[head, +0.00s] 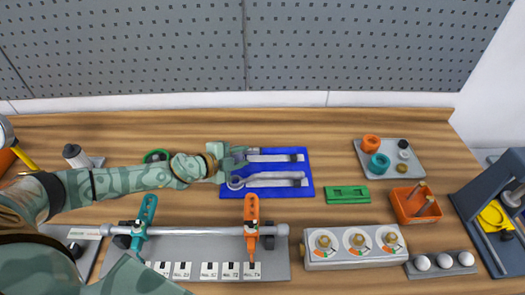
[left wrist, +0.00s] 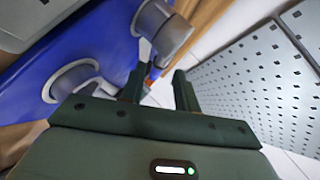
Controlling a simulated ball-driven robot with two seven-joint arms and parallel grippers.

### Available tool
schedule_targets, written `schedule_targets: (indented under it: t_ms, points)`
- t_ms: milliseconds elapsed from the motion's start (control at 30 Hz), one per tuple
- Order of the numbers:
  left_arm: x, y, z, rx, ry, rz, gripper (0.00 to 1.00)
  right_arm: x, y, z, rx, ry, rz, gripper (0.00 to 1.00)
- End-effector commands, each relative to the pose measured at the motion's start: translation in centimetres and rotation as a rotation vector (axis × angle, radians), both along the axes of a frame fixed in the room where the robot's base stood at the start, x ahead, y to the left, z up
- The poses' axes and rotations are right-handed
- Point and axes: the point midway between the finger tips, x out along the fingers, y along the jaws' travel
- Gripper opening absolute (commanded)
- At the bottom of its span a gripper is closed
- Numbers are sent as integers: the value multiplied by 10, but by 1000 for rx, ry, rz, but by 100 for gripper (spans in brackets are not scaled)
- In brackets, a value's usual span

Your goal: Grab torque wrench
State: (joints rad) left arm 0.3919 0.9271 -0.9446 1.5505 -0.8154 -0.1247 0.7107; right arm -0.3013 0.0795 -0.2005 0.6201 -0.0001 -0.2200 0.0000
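Two grey wrenches lie side by side on a blue mat (head: 306,190) in the middle of the bench. The far wrench (head: 275,157) has its head end at the left. The near wrench (head: 275,180) ends in a ring at the left. I cannot tell for sure which is the torque wrench. My left gripper (head: 237,158) is at the mat's left edge, by the far wrench's head, and partly hides it. In the left wrist view its fingers (left wrist: 158,90) are apart, with a grey tool head (left wrist: 162,28) beyond them and a ring end (left wrist: 72,82) to the left. My right gripper is not in view.
A grey rod (head: 190,231) with teal and orange clamps lies in front of the mat. A green block (head: 347,195), an orange bin (head: 415,205) and a gauge box (head: 352,245) stand to the right. A perforated wall panel (head: 250,50) rises behind the bench.

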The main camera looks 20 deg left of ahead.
Motion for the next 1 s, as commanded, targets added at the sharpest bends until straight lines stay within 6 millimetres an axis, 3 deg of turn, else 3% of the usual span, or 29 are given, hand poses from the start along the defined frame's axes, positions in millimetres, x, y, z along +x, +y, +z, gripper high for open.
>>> schedule_targets:
  t_ms: [233, 533, 667, 1000]
  points:
    - [34, -18, -12, 0, -1, 0, 32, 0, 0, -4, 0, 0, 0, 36]
    - [40, -21, -14, 0, 1, 1, 32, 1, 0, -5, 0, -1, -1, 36]
    - [39, -21, -14, 0, 1, 1, 0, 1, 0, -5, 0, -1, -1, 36]
    - [40, -21, -11, -1, -1, 1, 0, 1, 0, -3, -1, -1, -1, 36]
